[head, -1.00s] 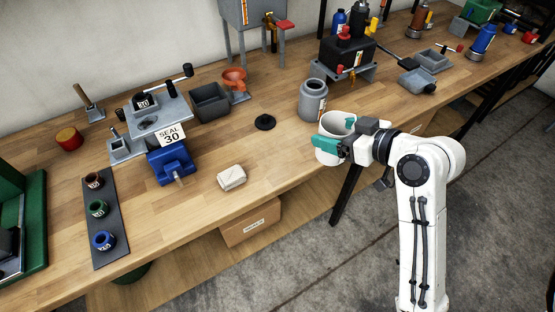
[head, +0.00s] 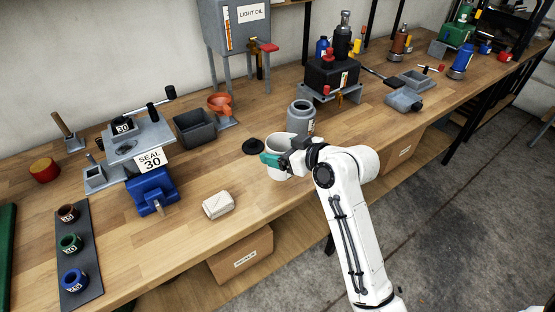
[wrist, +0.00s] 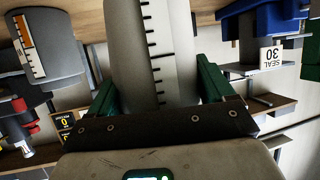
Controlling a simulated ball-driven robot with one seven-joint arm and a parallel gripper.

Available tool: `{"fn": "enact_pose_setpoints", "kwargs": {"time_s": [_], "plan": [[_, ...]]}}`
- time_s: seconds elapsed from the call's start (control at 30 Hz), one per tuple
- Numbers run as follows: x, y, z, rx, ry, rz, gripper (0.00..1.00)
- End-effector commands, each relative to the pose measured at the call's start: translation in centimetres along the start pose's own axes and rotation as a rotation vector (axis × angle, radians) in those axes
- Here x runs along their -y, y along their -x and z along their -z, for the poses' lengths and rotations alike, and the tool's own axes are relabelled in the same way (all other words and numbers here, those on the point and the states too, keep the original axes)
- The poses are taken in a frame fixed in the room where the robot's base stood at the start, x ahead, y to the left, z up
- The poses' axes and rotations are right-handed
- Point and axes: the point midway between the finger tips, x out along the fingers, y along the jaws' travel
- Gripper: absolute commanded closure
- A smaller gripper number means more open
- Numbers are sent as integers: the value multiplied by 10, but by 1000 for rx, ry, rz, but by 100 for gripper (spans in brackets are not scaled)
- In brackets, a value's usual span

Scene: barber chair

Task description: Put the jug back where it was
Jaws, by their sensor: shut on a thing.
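The jug (head: 277,171) is white and open-topped, and stands upright at the front part of the workbench (head: 190,240). My gripper (head: 283,153) is shut on it, with its teal fingers at the jug's upper part. In the wrist view the jug (wrist: 155,45) shows black scale marks between the two green fingers (wrist: 158,88). I cannot tell whether the jug's base touches the bench. The gripper and arm hide part of its right side.
A grey can (head: 301,116) stands just behind the jug. A black disc (head: 253,146) lies close behind its left side. A wrapped cream block (head: 218,204) and a blue vise (head: 151,190) are to the left. Bench between block and jug is clear.

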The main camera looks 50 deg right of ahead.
Motion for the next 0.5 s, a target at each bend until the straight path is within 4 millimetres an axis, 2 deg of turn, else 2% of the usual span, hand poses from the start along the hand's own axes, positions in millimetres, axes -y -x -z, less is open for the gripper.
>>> {"fn": "enact_pose_setpoints", "kwargs": {"time_s": [0.23, 0.5], "plan": [[-1, -19, -9, 0, -1, 0, 100], [-1, -30, -36, -1, -1, -2, 100]]}}
